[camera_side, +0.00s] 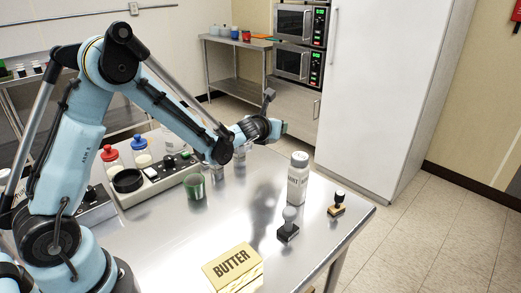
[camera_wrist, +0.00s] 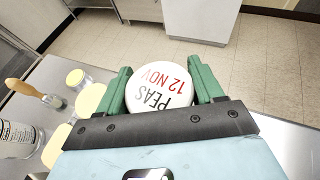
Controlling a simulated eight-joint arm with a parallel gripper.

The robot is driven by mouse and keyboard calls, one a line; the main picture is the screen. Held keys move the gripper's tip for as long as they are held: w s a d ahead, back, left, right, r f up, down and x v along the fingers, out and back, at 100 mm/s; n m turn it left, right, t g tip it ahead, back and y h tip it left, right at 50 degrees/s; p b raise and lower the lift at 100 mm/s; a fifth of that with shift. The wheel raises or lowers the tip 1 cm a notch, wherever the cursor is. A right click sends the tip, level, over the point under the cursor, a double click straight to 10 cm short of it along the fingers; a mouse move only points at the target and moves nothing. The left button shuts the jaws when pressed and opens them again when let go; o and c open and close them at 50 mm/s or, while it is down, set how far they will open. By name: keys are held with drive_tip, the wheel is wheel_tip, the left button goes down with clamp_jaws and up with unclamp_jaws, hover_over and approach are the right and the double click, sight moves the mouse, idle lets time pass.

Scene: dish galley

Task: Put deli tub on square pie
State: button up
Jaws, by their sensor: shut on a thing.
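In the wrist view, my gripper (camera_wrist: 159,84) has its green fingers closed on both sides of a round white lid marked "PEAS 12 NOV", the top of the deli tub (camera_wrist: 158,90). The tub's body below the lid is hidden by my gripper. In the side view, my gripper (camera_side: 283,127) is raised above the far part of the steel table; I cannot make out the tub there. I cannot pick out a square pie for certain in either view.
A white bottle (camera_side: 297,183), a grey-knobbed stamp (camera_side: 289,228), a wood-based stamp (camera_side: 336,208) and a BUTTER box (camera_side: 231,271) stand on the steel table (camera_side: 185,240). A green cup (camera_side: 194,187) and red-lidded jar (camera_side: 112,159) are left. The wrist view shows a brush (camera_wrist: 38,92).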

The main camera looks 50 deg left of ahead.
drive_tip(key=s+a+r+n+g+y, duration=0.5)
drive_tip(key=s+a, duration=0.3)
drive_tip(key=s, duration=0.3)
drive_tip(key=shift+n, duration=0.4)
drive_tip(key=a+f, duration=0.2)
drive_tip(key=a, duration=0.1)
drive_tip(key=a+f, duration=0.2)
drive_tip(key=a, duration=0.2)
drive_tip(key=s+a+f, duration=0.1)
drive_tip(key=a+f, duration=0.1)
drive_tip(key=a, duration=0.2)
drive_tip(key=shift+a, duration=0.25)
drive_tip(key=shift+t, duration=0.3)
drive_tip(key=shift+a+f, duration=0.15)
drive_tip(key=shift+f, duration=1)
drive_tip(key=shift+a+f, duration=0.15)
drive_tip(key=shift+f, duration=0.95)
drive_tip(key=shift+f, duration=0.1)
drive_tip(key=o, duration=1.1)
